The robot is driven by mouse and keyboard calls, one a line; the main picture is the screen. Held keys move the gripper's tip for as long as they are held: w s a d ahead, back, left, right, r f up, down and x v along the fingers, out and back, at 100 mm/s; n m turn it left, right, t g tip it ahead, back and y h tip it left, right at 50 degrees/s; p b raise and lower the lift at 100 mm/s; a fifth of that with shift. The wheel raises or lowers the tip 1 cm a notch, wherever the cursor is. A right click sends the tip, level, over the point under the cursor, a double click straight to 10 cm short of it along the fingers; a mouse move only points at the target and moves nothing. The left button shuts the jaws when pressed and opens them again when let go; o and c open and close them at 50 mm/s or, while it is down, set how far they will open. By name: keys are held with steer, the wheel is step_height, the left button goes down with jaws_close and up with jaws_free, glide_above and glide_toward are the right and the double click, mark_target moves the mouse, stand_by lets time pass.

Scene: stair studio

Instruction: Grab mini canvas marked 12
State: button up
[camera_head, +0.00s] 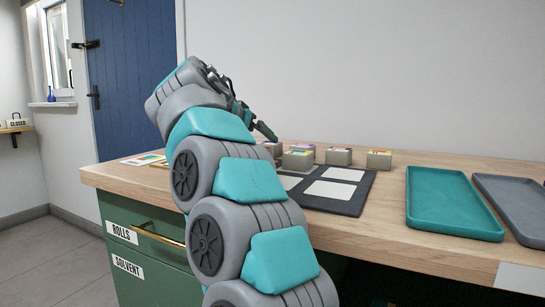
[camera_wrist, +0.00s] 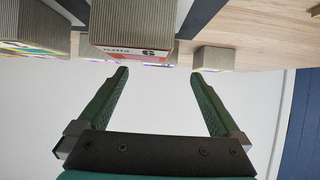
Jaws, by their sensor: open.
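Several small block-like canvases with coloured faces stand at the back of the bench: one partly behind my gripper (camera_head: 273,148), one with a green-yellow top (camera_head: 298,159), one with a purple and orange top (camera_head: 339,156) and a yellow-pink one (camera_head: 379,159). No 12 is readable on any. The wrist view appears upside down; there a canvas (camera_wrist: 132,30) shows a red-and-white face with a digit like 6 or 9. My gripper (camera_wrist: 160,73) is open and empty, its fingertips close to that canvas. Other canvases show at left (camera_wrist: 35,30) and right (camera_wrist: 213,59).
A dark board with pale squares (camera_head: 340,205) lies in front of the canvases. A teal tray (camera_head: 455,235) and a grey tray (camera_head: 515,200) lie to the right. Flat coloured cards (camera_head: 145,160) lie at the left end. A wall stands behind the bench (camera_head: 395,235).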

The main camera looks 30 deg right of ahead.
mark_target(265, 144)
steer(key=x, duration=0.7)
steer(key=shift+d+f+p, duration=0.15)
steer(key=shift+f+p, duration=0.1)
steer(key=shift+p, duration=0.1)
steer(key=c, duration=1.4)
